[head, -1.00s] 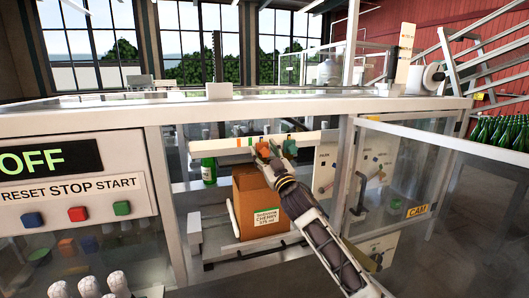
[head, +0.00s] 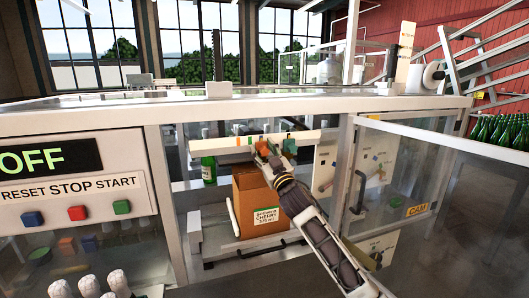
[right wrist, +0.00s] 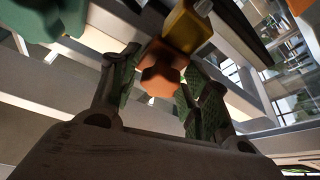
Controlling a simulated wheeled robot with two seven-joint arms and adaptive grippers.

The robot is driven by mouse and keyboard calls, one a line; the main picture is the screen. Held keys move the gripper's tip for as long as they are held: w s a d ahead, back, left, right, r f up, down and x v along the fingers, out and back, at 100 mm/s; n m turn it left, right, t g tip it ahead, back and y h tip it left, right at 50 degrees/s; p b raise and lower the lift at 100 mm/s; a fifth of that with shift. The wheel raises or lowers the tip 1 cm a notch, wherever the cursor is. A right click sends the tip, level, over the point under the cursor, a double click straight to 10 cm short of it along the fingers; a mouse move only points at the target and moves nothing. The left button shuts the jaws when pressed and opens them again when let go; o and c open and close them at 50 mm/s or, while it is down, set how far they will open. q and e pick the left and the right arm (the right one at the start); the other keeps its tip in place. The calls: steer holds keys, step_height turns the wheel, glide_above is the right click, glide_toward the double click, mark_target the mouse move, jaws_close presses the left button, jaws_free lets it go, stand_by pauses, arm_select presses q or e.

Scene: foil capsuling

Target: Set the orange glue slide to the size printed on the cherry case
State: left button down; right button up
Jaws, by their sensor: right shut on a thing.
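The cherry case (head: 258,196) is an open-topped brown carton inside the machine, with a white and green label (head: 264,217) reading CHERRY and a size that looks like 375 ml. Above it runs a pale horizontal rail (head: 222,143) with small coloured marks. My right gripper (head: 268,150) is at the rail, shut on the orange glue slide (head: 262,148). In the right wrist view the orange star-shaped knob (right wrist: 161,72) sits between the fingers, below a yellow block (right wrist: 188,27). A green slide (head: 289,147) is just right of the gripper. My left gripper is not in view.
A green bottle (head: 209,170) stands left of the case. The clear door (head: 440,160) is open at right, with a CAM label (head: 417,210). A control panel (head: 75,190) showing OFF is at left. White-capped bottle tops (head: 118,282) stand at bottom left.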

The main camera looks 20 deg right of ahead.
steer(key=a, duration=0.4)
steer(key=shift+s, duration=0.1)
steer(key=o, duration=1.1)
steer(key=v, duration=1.2)
stand_by(0.4)
